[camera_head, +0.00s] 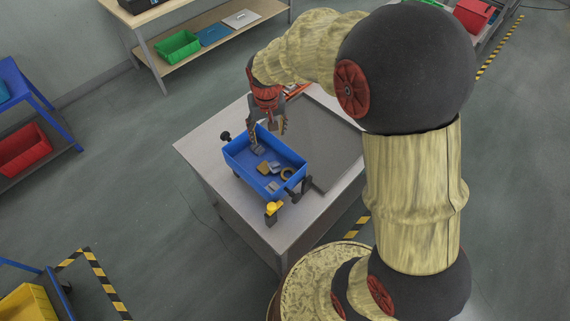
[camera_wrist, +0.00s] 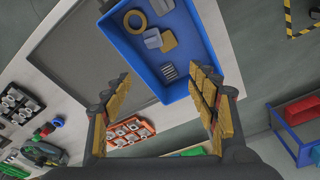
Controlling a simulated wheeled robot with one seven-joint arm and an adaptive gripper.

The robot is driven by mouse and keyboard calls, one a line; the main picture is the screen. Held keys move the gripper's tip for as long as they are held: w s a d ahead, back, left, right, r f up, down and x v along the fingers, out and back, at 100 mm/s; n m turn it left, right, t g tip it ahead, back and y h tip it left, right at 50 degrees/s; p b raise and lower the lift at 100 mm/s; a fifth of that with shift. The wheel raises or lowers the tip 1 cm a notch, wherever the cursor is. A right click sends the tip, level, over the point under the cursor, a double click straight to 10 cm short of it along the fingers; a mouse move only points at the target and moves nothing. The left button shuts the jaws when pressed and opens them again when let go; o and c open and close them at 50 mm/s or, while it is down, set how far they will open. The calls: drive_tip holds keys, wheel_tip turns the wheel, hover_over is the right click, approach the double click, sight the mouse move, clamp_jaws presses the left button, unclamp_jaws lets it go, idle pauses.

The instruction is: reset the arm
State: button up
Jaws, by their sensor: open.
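My gripper (camera_head: 268,126) hangs from my arm over the far-left end of the blue bin, its fingers pointing down. In the wrist view my gripper (camera_wrist: 160,108) is open, its two yellow-padded fingers wide apart, with nothing held between them. The blue bin (camera_head: 246,175) stands on the grey table (camera_head: 203,150). In the wrist view the blue bin (camera_wrist: 122,48) lies beyond the fingertips. It holds several small parts, among them a tan ring (camera_wrist: 135,20) and grey and tan blocks.
A dark grey recessed panel (camera_head: 325,130) takes up the table beside the bin. Dark and yellow clamp-like pieces (camera_head: 273,209) stand at the bin's corners. An orange tray (camera_wrist: 130,132) of parts lies nearby. A shelf with a green bin (camera_head: 178,46) stands behind.

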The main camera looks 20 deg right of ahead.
drive_tip(key=s+f+n+t+b, duration=0.1)
drive_tip(key=s+t+b, duration=0.2)
drive_tip(key=s+b, duration=1.7)
drive_tip(key=s, duration=0.4)
drive_tip(key=shift+d+f+n+t+b, duration=0.15)
drive_tip(key=shift+f+n+t+b, duration=0.15)
drive_tip(key=shift+f+t+b, duration=0.1)
idle(0.6)
